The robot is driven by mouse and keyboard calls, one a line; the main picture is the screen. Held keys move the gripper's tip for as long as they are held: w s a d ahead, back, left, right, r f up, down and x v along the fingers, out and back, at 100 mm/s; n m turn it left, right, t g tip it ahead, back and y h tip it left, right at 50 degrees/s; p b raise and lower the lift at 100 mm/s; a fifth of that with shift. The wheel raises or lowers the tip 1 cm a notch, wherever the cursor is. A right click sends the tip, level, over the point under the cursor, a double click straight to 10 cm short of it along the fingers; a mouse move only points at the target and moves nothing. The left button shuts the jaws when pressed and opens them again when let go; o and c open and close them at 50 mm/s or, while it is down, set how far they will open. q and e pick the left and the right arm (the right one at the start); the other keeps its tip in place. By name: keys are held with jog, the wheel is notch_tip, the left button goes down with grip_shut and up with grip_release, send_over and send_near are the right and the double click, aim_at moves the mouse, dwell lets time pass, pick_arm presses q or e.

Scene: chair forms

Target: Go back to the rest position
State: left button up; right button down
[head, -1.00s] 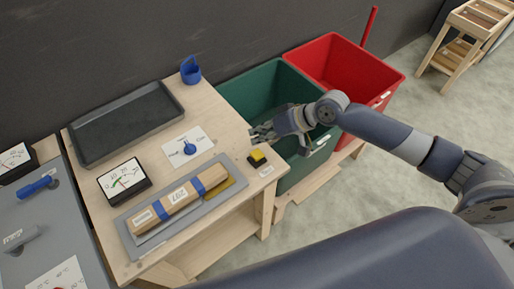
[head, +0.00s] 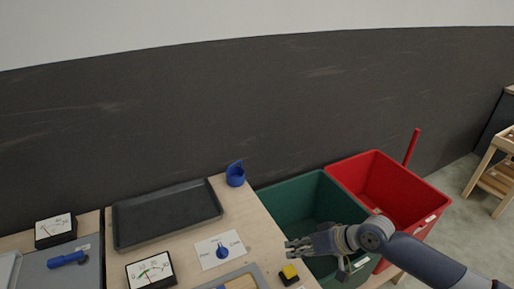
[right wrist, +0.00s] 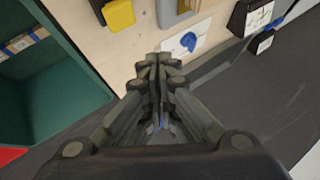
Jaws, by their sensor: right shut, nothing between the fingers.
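My right gripper (head: 290,246) is in the head view at the right end of the wooden table, just above the yellow button (head: 289,272) and at the near left edge of the green bin (head: 305,205). In the right wrist view the right gripper (right wrist: 160,62) has its fingers together with nothing between them. The yellow button (right wrist: 118,14) shows there at the top, apart from the fingers. My left gripper is not in view.
A red bin (head: 385,180) stands beside the green one. The table holds a dark tray (head: 165,215), a blue cup (head: 236,175), a blue knob (head: 222,252) on a white plate and a gauge (head: 150,272). A dark wall (head: 250,110) rises behind.

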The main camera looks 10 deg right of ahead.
jog(key=s+a+f+n, duration=0.1)
jog(key=s+a, duration=0.1)
jog(key=s, duration=0.1)
jog(key=s+a+f+n, duration=0.1)
jog(key=s+a, duration=0.2)
jog(key=s, duration=0.1)
jog(key=s+a+f, duration=0.2)
jog(key=s, duration=0.1)
jog(key=shift+s+a+n+g+h, duration=0.25)
jog(key=shift+s+n+g+h, duration=0.15)
jog(key=s+d+f+m+g+h, duration=0.1)
jog(key=s+d+f+m+h, duration=0.15)
jog(key=s+d+h, duration=0.8)
jog(key=s+d+f+g+y+b, duration=0.1)
jog(key=s+f+y+b, duration=0.1)
jog(key=f, duration=1.2)
jog(key=s+d+f+y+b, duration=0.1)
jog(key=s+f+y+b, duration=0.15)
jog(key=f, duration=1.15)
jog(key=s+d+f+g+b, duration=0.1)
jog(key=s+d+f+b, duration=0.1)
jog(key=s+f, duration=1.6)
notch_tip(320, 180, down, 3)
jog(key=shift+d+r+h, duration=0.1)
jog(key=shift+d+h, duration=0.3)
jog(key=shift+d, duration=0.05)
